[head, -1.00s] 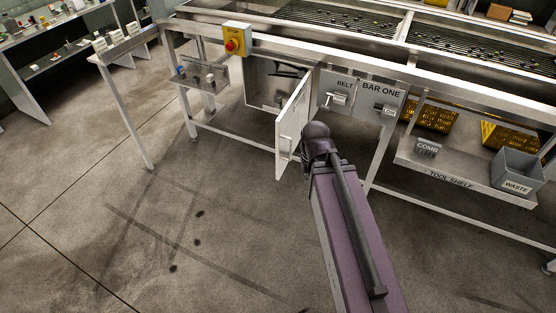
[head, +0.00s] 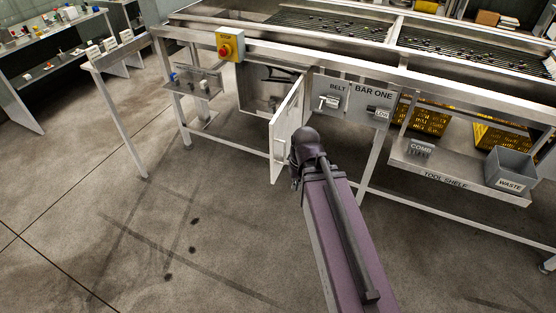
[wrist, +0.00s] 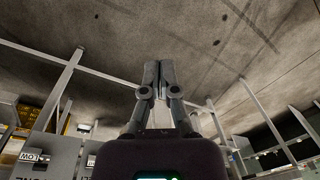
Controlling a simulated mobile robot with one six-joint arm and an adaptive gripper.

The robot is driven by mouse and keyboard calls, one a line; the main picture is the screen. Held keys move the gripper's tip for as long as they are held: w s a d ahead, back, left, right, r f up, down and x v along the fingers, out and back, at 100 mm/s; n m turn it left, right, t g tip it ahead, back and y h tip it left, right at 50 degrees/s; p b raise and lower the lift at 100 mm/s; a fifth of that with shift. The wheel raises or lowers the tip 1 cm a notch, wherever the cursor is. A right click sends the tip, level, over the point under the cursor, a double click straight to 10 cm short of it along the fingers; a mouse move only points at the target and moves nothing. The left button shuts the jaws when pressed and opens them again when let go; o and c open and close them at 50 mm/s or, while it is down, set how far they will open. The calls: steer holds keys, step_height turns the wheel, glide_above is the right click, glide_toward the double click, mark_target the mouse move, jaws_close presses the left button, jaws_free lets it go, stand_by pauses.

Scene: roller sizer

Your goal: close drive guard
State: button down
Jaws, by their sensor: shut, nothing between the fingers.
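The drive guard (head: 287,130) is a pale hinged door panel under the sizer's front rail in the head view. It stands swung open, out from the opening of the drive box (head: 258,92). My gripper (wrist: 158,66) shows in the wrist view with its two fingers together, shut and empty. In the head view my wrist is just right of the guard's lower part and hides the fingers. I cannot tell whether they touch the guard.
A yellow box with a red button (head: 230,46) is on the rail at left. A tool shelf (head: 450,182) holds a grey waste bin (head: 511,169). The floor in front is clear.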

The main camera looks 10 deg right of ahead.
steer(key=w+f+m+t+y+b, duration=0.1)
steer(key=w+f+y+b, duration=0.45)
steer(key=f+b, duration=0.35)
steer(key=m+t+y+b, duration=0.5)
steer(key=t+y+b, duration=0.35)
steer(key=b, duration=1.55)
glide_toward(275, 155)
steer(key=v, duration=0.6)
steer(key=shift+d+r, duration=0.1)
steer(key=shift+d, duration=0.05)
steer(key=x, duration=1.3)
steer(key=shift+w+a, duration=0.1)
steer(key=shift+a, duration=0.2)
steer(key=shift+w+a, duration=0.1)
steer(key=shift+a, duration=0.15)
